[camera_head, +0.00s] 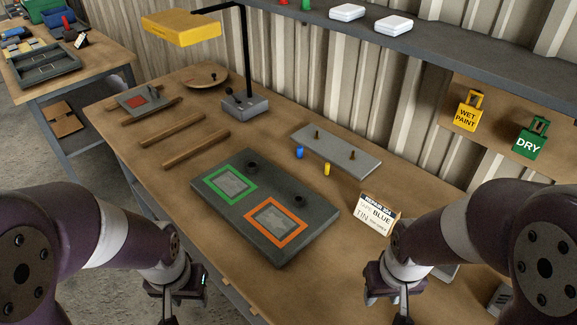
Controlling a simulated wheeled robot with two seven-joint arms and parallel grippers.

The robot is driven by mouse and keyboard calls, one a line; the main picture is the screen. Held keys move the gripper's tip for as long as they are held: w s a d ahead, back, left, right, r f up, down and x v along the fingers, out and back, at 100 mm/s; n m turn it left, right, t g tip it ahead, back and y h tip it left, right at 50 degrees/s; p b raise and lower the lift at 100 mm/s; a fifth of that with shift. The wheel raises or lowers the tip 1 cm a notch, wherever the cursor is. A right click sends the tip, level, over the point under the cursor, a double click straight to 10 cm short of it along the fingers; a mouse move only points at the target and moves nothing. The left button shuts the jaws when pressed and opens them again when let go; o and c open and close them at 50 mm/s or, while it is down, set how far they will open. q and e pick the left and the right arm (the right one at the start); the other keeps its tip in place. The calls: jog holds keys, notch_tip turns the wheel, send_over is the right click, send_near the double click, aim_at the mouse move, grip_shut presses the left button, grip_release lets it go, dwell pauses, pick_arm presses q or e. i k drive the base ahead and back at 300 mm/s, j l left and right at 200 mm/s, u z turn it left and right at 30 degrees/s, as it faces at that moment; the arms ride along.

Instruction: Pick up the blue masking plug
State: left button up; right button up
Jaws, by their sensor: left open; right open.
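My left gripper (179,318) is at the bottom left, over the table's front edge, partly cut off by the frame. It is open and empty, well apart from the blue plug. My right gripper (393,318) is low at the bottom right, also partly cut off. It is open and empty, apart from the plug.
A dark panel (215,205) with green and orange frames lies between my grippers and the plugs. A card (377,212) stands right of it. A yellow lamp (181,27) overhangs the back left. Wooden bars (196,150) lie left. A shelf (440,50) runs above the back.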

aim_at(301, 149)
jog(key=i+l+z, duration=0.1)
jog(key=z, duration=0.2)
jog(key=i+z, duration=0.15)
jog(key=z, duration=0.15)
jog(key=j+z, duration=0.2)
jog(key=z, duration=0.25)
jog(key=j+z, duration=0.25)
jog(key=z, duration=0.15)
jog(key=j+z, duration=0.2)
jog(key=z, duration=0.25)
jog(key=j+z, duration=0.25)
jog(key=z, duration=0.15)
jog(key=k+j+z, duration=0.1)
jog(key=z, duration=0.35)
